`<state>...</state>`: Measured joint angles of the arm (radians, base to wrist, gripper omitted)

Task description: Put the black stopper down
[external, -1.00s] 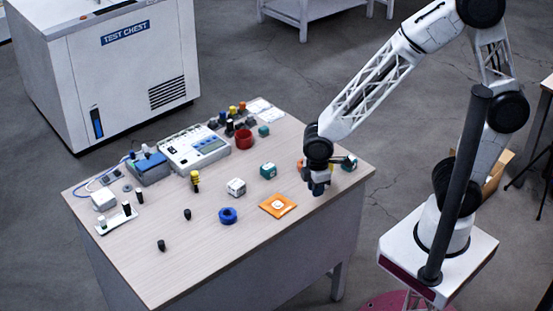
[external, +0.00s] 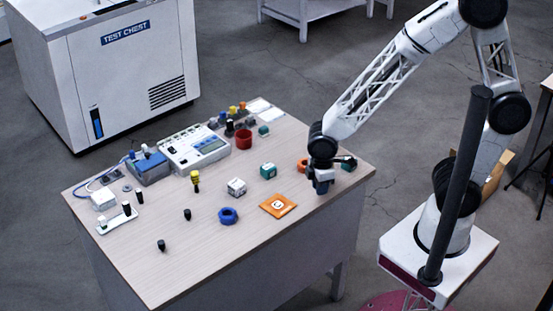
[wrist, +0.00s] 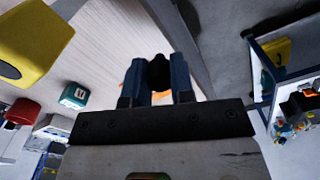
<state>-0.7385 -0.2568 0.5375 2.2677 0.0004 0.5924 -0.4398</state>
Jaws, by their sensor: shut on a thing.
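My gripper (external: 321,186) is over the right end of the table (external: 130,265), right of the orange square pad (external: 267,209). In the wrist view my gripper (wrist: 157,82) is shut on the black stopper (wrist: 158,70), which sits between the two fingers. In the external view I cannot make out the held stopper, and its height above the table is hard to tell. Two other small black pieces stand on the table, one near the middle (external: 187,214) and one near the front (external: 161,246).
A blue ring (external: 228,216), a white cube (external: 236,187) and a green cube (external: 268,171) stand left of my gripper. An orange-red piece (external: 302,165) is close behind it. A meter (external: 194,150) and a red cup (external: 243,140) are farther back.

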